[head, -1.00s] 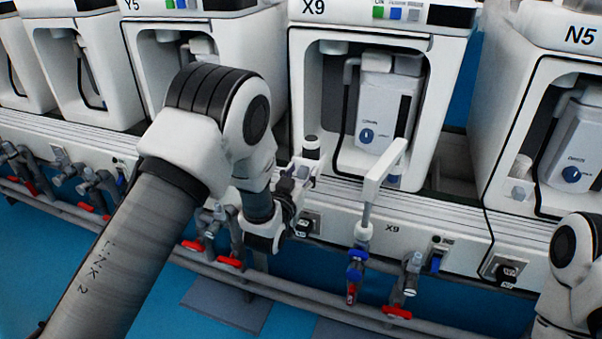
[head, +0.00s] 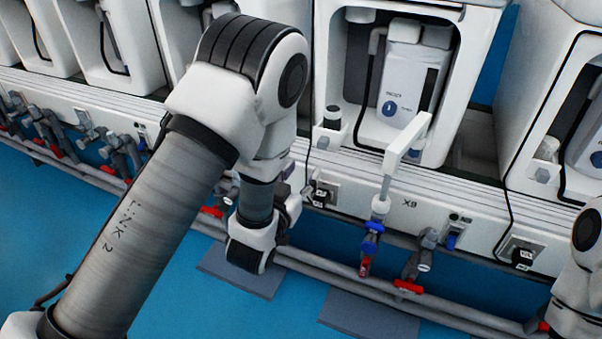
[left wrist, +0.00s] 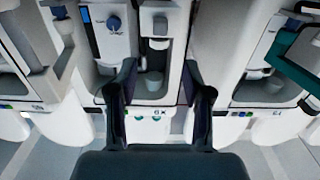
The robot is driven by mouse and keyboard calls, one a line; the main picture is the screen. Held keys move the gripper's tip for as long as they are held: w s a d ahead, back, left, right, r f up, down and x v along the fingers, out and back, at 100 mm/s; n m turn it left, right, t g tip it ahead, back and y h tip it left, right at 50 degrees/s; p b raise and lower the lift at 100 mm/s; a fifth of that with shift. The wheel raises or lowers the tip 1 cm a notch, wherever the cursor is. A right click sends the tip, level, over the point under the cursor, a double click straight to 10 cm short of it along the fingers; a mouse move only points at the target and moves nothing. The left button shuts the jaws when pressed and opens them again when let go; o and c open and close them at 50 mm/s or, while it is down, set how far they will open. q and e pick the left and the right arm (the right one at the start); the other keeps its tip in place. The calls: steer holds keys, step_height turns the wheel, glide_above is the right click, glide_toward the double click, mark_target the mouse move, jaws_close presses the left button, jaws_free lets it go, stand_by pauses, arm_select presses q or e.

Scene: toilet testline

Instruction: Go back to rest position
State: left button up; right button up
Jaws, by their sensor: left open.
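My left gripper shows in the left wrist view (left wrist: 160,88), its two dark fingers spread apart with nothing held between them. It faces a white test station, which appears upside down in that view. In the head view my left arm comes in from the lower left and bends down at the elbow. Its wrist hangs low, in front of the bench rail, and its gripper is mostly hidden behind the arm there. Part of my right arm shows at the right edge of the head view; its gripper is out of frame.
A row of white stations runs across the back, with the X9 station (head: 336,60) near the middle. Pipes and red-handled valves (head: 407,286) run below. Blue floor (head: 170,300) lies open in front.

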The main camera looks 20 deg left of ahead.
arm_select(q)
steer(key=s+a+f+n+g, duration=0.1)
steer(key=s+a+f+g, duration=0.15)
steer(key=s+f, duration=0.4)
steer(key=s+a+f+g+y, duration=0.1)
steer(key=s+f+g, duration=0.25)
steer(key=f, duration=0.55)
steer(key=s+a+f+n+g, duration=0.1)
steer(key=s+f+g, duration=0.25)
steer(key=f, duration=0.45)
steer(key=s+f+m+g, duration=0.1)
steer(key=s+f+g, duration=0.25)
steer(key=s, duration=0.55)
steer(key=s+f+g, duration=0.3)
steer(key=s+g, duration=0.1)
steer(key=s, duration=0.4)
step_height(320, 180, up, 31)
steer(key=g+p, duration=0.1)
steer(key=p, duration=3)
steer(key=shift+s+d+r+p, duration=0.15)
steer(key=shift+s+d+p, duration=0.05)
steer(key=shift+s+p, duration=0.2)
